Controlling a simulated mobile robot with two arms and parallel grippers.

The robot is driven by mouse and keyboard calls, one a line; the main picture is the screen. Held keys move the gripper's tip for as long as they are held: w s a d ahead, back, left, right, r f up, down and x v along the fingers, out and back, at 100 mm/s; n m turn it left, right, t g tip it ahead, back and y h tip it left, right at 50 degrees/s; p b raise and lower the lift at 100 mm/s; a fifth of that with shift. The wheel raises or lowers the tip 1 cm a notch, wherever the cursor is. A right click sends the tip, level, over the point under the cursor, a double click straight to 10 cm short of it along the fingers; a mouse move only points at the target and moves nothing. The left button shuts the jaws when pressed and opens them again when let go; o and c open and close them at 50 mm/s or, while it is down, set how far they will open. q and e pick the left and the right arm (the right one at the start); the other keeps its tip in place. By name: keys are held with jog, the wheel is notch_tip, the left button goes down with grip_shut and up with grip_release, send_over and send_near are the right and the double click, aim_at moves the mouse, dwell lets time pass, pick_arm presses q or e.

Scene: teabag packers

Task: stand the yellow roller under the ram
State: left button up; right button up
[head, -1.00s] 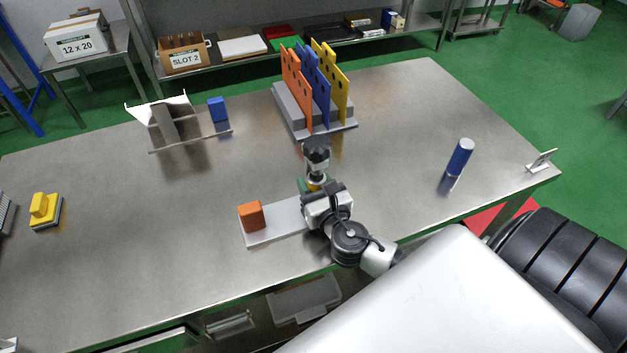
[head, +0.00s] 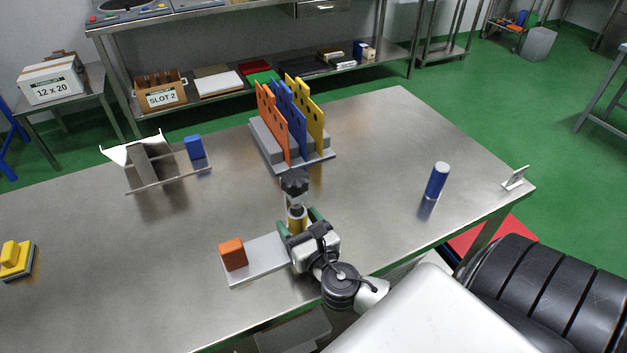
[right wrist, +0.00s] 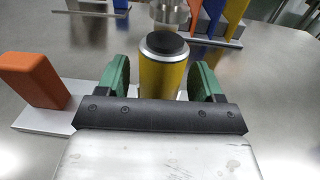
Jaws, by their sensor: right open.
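The yellow roller (right wrist: 163,76) stands upright, with a dark top and a pale rim. In the head view it shows as a small yellow band (head: 297,218) directly below the ram (head: 294,186), which has a black knob. In the right wrist view the ram's metal end (right wrist: 170,12) is just beyond and above the roller's top. My right gripper (head: 299,223) is open, its green fingers on either side of the roller. In the right wrist view slim gaps show between fingers and roller. The roller's foot is hidden by my gripper. My left gripper is not in view.
A light grey base plate (head: 258,262) with an orange block (head: 232,254) lies left of my gripper. A rack of coloured panels (head: 262,144) stands behind the ram. A blue cylinder (head: 437,181) stands to the right. The table between is clear.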

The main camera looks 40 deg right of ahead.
jog(key=s, duration=0.2)
jog(key=s+a+b, duration=0.1)
jog(key=s, duration=0.5)
jog(key=shift+s+a+f, duration=0.1)
jog(key=shift+s+a, duration=0.15)
jog(key=shift+s+a+b, duration=0.1)
jog(key=shift+s+b, duration=0.2)
jog(key=shift+s, duration=0.35)
